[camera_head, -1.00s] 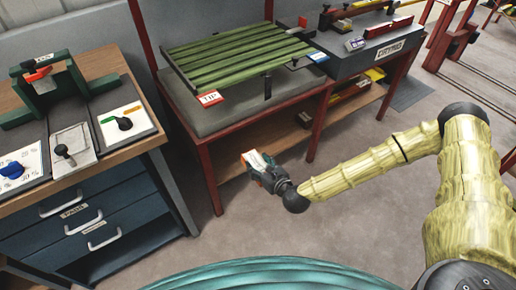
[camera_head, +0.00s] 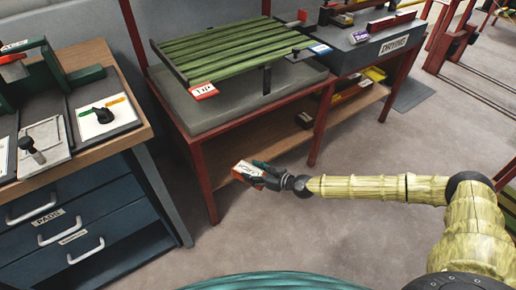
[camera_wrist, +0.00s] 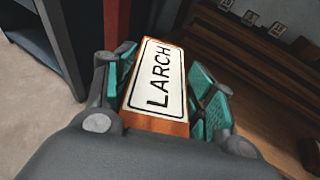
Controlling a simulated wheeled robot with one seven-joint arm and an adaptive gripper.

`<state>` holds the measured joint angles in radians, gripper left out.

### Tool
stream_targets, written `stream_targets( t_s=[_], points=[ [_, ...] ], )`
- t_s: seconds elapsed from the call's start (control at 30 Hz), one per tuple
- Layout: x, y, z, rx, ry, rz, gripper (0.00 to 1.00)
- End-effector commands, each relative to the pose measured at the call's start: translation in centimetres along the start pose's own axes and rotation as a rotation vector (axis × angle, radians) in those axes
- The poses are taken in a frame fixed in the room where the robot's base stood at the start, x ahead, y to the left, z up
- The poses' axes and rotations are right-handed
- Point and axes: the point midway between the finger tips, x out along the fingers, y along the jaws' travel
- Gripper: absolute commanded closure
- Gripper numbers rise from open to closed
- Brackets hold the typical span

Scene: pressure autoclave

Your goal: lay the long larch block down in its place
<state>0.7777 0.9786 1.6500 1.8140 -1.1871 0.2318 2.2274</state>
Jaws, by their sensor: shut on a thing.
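The larch block (camera_wrist: 155,85) fills the middle of the wrist view. It is orange-brown wood with a white label reading LARCH on top. The teal-padded fingers of my gripper (camera_wrist: 160,95) are shut on its two sides. In the head view the block (camera_head: 246,172) shows small at the end of my gripper (camera_head: 262,175), in the air in front of the red-framed bench. The larch block's place cannot be told for certain.
A bench labelled DRYING (camera_head: 395,44) stands at the back right, with small items on top. A workbench with blue drawers (camera_head: 75,220) stands at the left. A wooden lower shelf (camera_head: 255,140) runs under the rack's bench. Grey floor is clear in front.

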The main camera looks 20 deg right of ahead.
Motion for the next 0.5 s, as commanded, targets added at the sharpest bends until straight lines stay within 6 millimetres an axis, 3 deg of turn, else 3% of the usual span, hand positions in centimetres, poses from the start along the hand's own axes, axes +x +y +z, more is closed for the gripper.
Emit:
stream_targets(
  t_s=[0.5],
  points=[
    [0.77,-0.36,-1.34,-0.011,0.0,0.046,0.83]
  ],
)
